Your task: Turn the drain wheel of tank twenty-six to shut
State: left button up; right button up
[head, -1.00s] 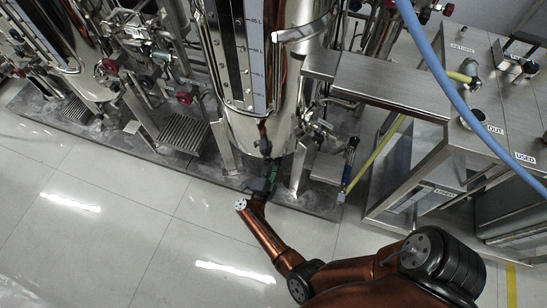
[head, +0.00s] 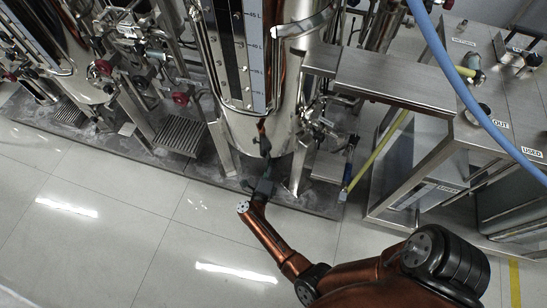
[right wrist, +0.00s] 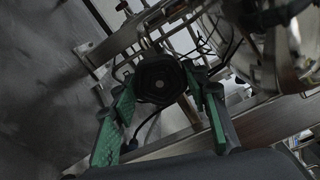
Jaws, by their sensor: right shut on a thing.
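The steel tank (head: 285,75) with a litre scale stands upright at the centre of the head view. I cannot read a tank number. My right gripper (head: 264,158) reaches in below the tank's bottom outlet, just above the floor plate. In the right wrist view its two green-padded fingers (right wrist: 166,98) are shut on a dark round wheel (right wrist: 160,78) with a small pale centre. The wheel sits between the fingertips. In the head view the gripper hides most of the wheel, and its turn position cannot be read. My left gripper is not in view.
A steel bench (head: 395,82) with a shelf stands right of the tank, and a blue hose (head: 450,70) crosses over it. A yellow-handled tool (head: 375,152) leans beside it. Another tank (head: 75,65) with red knobs and pipework is at left. The tiled floor in front is clear.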

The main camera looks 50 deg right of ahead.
jog(key=shift+c, duration=0.2)
dwell(0.3)
jog(key=o, duration=1.2)
